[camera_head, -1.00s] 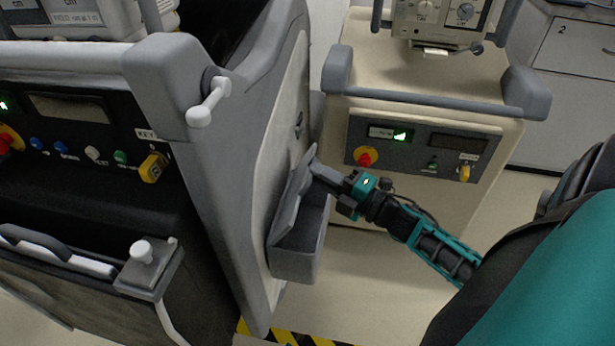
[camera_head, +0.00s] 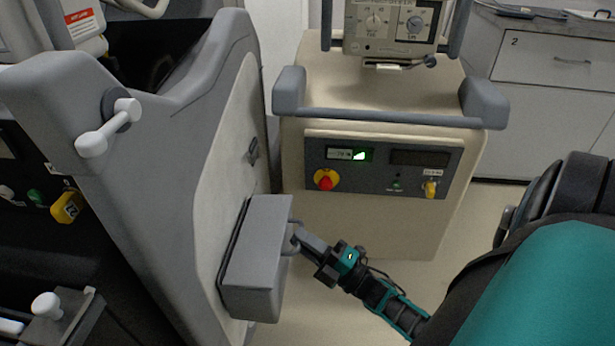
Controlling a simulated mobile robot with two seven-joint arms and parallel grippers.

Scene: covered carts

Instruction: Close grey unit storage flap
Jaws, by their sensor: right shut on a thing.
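The grey storage box (camera_head: 252,303) is fixed low on the side panel of the large grey unit at the left. Its grey flap (camera_head: 262,235) lies down over the box, and I see no open gap between them. A small handle sticks out at the flap's right edge. My right gripper (camera_head: 299,238) is shut on the flap's handle, reaching in from the lower right. The fingertips partly hide the handle. My left gripper is out of view.
A beige cart (camera_head: 375,220) with a control panel and grey push bar (camera_head: 385,117) stands behind my right gripper. The grey unit (camera_head: 185,190) has a white lever on its corner. Grey drawers (camera_head: 550,65) stand at the back right. Some floor is clear at the lower middle.

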